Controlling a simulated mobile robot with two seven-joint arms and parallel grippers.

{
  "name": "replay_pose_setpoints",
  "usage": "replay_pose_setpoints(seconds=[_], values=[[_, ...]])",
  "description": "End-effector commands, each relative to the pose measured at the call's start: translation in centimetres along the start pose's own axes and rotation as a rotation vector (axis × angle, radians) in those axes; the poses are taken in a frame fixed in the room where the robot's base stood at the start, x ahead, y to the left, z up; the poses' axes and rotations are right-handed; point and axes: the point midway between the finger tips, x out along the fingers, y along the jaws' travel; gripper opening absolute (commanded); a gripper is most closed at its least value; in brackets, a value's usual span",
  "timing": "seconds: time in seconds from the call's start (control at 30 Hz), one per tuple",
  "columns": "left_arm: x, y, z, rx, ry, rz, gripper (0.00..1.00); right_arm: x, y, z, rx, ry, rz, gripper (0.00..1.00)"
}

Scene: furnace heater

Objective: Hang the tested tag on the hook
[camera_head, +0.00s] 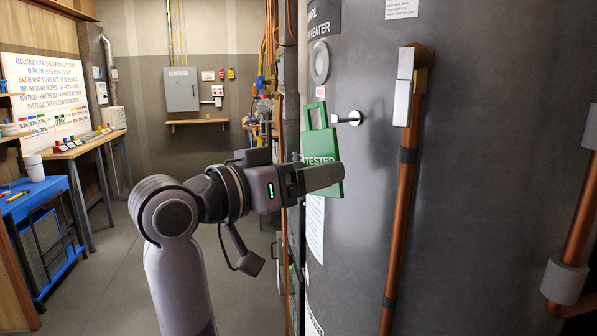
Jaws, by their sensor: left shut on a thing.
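The green tag (336,176) reads "TESTED" and has a rectangular opening near its top. My left gripper (322,178) is shut on its lower part and holds it nearly upright, tilted slightly, beside the grey heater tank (470,200). The metal hook (347,118) sticks out from the tank's side, with a rounded tip at its left end. The tag's upper part is just left of the hook. I cannot tell whether the hook touches the tag or passes into its opening. My right gripper is not in view.
A copper pipe (393,220) with a grey handle-like block (404,86) runs down the tank right of the hook. A blue cart (35,195) and a workbench (85,145) stand at the left. The floor between is clear.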

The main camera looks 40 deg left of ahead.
Motion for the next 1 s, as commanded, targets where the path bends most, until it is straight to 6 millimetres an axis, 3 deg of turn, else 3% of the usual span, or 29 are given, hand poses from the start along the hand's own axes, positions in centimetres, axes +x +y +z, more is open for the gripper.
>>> replay_pose_setpoints(seconds=[1.0], values=[[5.9,-0.1,1.0,0.002,-0.003,0.001,0.49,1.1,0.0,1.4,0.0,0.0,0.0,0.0]])
